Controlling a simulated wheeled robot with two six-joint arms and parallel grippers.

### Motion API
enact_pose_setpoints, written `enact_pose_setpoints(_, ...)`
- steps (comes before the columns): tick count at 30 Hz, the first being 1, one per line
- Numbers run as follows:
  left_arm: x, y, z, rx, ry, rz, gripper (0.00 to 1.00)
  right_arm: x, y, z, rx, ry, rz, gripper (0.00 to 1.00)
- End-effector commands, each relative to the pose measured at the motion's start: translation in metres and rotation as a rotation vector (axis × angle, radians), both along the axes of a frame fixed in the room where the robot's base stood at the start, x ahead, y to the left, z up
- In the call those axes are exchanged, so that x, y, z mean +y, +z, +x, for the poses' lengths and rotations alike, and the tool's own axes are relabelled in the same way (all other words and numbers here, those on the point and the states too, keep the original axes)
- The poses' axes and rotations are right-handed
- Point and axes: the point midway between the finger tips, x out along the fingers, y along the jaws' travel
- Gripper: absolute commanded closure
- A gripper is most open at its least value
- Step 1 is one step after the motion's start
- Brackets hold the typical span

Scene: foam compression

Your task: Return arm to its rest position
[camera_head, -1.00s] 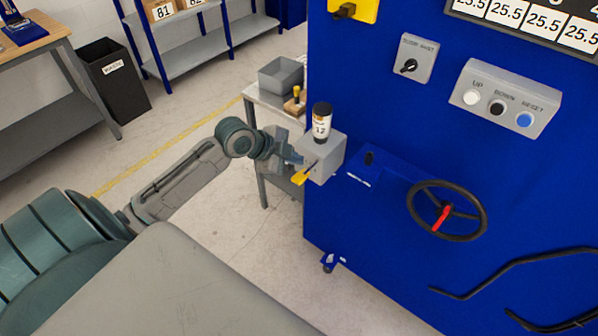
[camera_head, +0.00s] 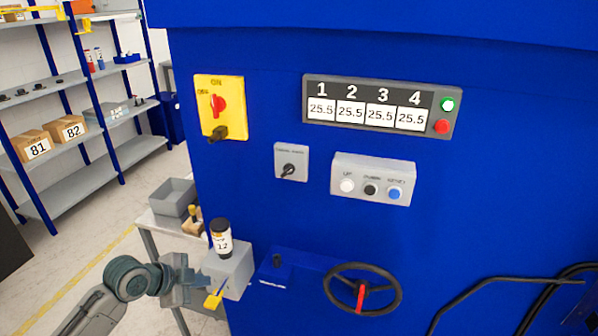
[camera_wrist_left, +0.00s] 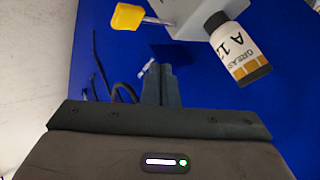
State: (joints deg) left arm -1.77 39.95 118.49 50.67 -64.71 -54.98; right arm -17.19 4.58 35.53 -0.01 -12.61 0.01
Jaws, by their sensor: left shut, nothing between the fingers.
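My left gripper (camera_head: 200,281) is at the lower left of the head view, just left of a grey box on the blue machine (camera_head: 290,220). Its fingers (camera_wrist_left: 160,86) show in the left wrist view, shut together with nothing between them. A white grease bottle with a black cap (camera_head: 221,238) is on top of the grey box (camera_head: 230,270). A yellow lever (camera_head: 214,299) sticks out of the box near the gripper. The bottle also shows in the left wrist view (camera_wrist_left: 236,50), beside the yellow lever (camera_wrist_left: 128,17). My right gripper is in neither view.
The machine carries a handwheel (camera_head: 363,289), a button box (camera_head: 372,179), a yellow switch (camera_head: 220,107) and a display reading 25.5 four times (camera_head: 380,106). A small table with a grey bin (camera_head: 174,198) stands behind the gripper. Shelves (camera_head: 90,180) are at the far left.

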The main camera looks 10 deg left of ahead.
Motion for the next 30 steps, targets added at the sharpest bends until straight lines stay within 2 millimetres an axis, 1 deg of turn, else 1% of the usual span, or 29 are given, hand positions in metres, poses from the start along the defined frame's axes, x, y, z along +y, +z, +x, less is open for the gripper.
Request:
enact_pose_setpoints(2,-0.007,-0.010,-0.009,0.027,0.020,-0.012,1.00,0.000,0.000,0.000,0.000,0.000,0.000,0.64)
enact_pose_setpoints(5,-0.024,-0.035,-0.038,0.104,0.102,-0.042,1.00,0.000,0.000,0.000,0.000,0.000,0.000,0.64)
enact_pose_setpoints(6,-0.033,-0.048,-0.055,0.148,0.156,-0.057,1.00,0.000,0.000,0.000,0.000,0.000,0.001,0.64)
enact_pose_setpoints(8,-0.046,-0.065,-0.083,0.218,0.259,-0.082,1.00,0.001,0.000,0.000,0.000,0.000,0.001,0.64)
enact_pose_setpoints(9,-0.052,-0.074,-0.101,0.258,0.329,-0.096,1.00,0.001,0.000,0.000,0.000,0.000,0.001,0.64)
enact_pose_setpoints(12,-0.062,-0.087,-0.138,0.333,0.490,-0.125,1.00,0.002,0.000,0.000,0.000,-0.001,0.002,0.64)
enact_pose_setpoints(15,-0.066,-0.094,-0.167,0.387,0.627,-0.144,1.00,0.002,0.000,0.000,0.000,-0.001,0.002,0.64)
enact_pose_setpoints(18,-0.069,-0.097,-0.191,0.427,0.749,-0.162,1.00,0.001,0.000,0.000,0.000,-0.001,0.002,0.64)
enact_pose_setpoints(23,-0.070,-0.098,-0.227,0.477,0.935,-0.183,1.00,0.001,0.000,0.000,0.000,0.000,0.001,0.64)
enact_pose_setpoints(28,-0.069,-0.095,-0.264,0.518,1.130,-0.201,1.00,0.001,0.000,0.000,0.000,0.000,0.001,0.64)
enact_pose_setpoints(30,-0.067,-0.115,-0.255,0.519,1.126,-0.195,1.00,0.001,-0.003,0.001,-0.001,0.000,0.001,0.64)
